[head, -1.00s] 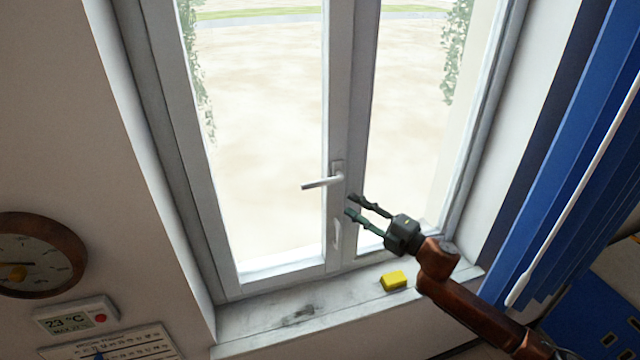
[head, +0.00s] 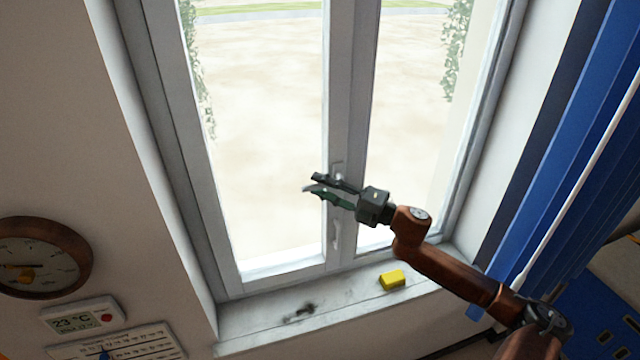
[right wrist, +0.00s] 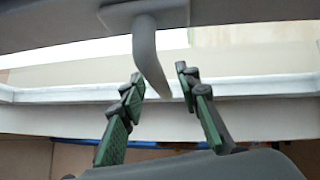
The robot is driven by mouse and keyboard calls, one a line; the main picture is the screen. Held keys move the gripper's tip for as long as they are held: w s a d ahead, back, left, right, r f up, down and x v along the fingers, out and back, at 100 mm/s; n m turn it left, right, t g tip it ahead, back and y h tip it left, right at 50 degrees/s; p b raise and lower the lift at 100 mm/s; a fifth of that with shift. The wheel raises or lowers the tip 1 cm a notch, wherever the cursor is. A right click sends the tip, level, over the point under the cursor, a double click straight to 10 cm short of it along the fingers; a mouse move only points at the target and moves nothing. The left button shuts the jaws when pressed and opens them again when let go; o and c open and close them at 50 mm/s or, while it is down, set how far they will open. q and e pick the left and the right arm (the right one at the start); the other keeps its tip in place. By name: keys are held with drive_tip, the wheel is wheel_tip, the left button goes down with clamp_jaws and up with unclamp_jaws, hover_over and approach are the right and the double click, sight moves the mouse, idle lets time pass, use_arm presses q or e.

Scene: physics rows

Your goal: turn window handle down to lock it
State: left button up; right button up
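The window handle is a light grey lever on the window's middle post. In the head view its mounting plate (head: 338,168) shows, with most of the lever hidden behind my right gripper (head: 318,186). In the right wrist view the handle (right wrist: 146,48) comes from its plate at the top and bends down between the two green-and-black fingers. My right gripper also shows there (right wrist: 160,78), its fingers open on either side of the lever, with visible gaps. In the head view the lever lies roughly sideways, pointing left. My left gripper is not in view.
A smaller light grip (head: 337,237) sits lower on the middle post. A yellow block (head: 392,280) lies on the sill (head: 262,325). Blue blinds (head: 560,190) hang at the right. A round clock (head: 38,258) and a thermostat (head: 80,318) are on the left wall.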

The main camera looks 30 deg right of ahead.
drive_tip(key=shift+w+a, duration=0.15)
drive_tip(key=shift+w, duration=0.05)
drive_tip(key=shift+c, duration=0.5)
clamp_jaws()
